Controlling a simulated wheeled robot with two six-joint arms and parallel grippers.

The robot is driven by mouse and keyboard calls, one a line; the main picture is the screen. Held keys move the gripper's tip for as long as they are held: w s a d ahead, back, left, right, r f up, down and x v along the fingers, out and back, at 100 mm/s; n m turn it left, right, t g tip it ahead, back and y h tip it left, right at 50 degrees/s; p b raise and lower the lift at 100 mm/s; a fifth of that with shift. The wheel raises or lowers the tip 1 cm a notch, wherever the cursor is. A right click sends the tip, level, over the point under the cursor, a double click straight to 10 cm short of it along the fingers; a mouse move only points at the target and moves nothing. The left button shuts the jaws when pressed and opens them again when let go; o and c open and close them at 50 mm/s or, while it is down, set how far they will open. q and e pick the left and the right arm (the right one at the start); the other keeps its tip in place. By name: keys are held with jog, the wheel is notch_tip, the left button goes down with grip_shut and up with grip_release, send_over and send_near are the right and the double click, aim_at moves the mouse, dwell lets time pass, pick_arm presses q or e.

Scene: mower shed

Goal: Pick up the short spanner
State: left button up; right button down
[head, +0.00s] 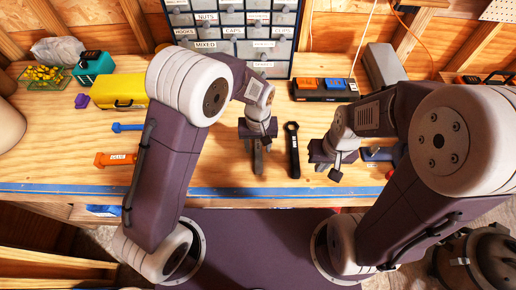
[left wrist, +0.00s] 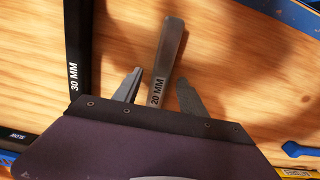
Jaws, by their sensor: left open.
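A grey spanner marked 20 MM lies on the wooden bench, and its handle (left wrist: 169,50) shows between the fingers in the left wrist view. In the head view its near end (head: 258,166) shows below my left gripper (head: 257,146), which hides the rest. My left gripper (left wrist: 158,90) is open, with one finger on each side of this spanner. A black spanner (head: 292,150) marked 30 MM lies beside it, and it also shows in the left wrist view (left wrist: 77,45), outside the fingers. My right gripper (head: 328,170) is over the bench to the right; its jaws are not clear.
An orange tool (head: 115,159) and a small blue tool (head: 127,127) lie to the left. A yellow box (head: 120,91) and a labelled drawer cabinet (head: 232,35) stand behind. A black tray with coloured items (head: 325,88) is at the back. A blue strip (head: 245,192) lines the front edge.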

pick_arm(q)
jog(key=shift+w, duration=0.1)
pick_arm(e)
jog(key=shift+w, duration=0.1)
pick_arm(q)
jog(key=shift+s+d+r, duration=0.1)
jog(key=shift+s, duration=0.1)
grip_shut()
pick_arm(e)
jog(key=shift+s, duration=0.2)
pick_arm(q)
jog(key=shift+w, duration=0.1)
pick_arm(e)
jog(key=shift+w, duration=0.1)
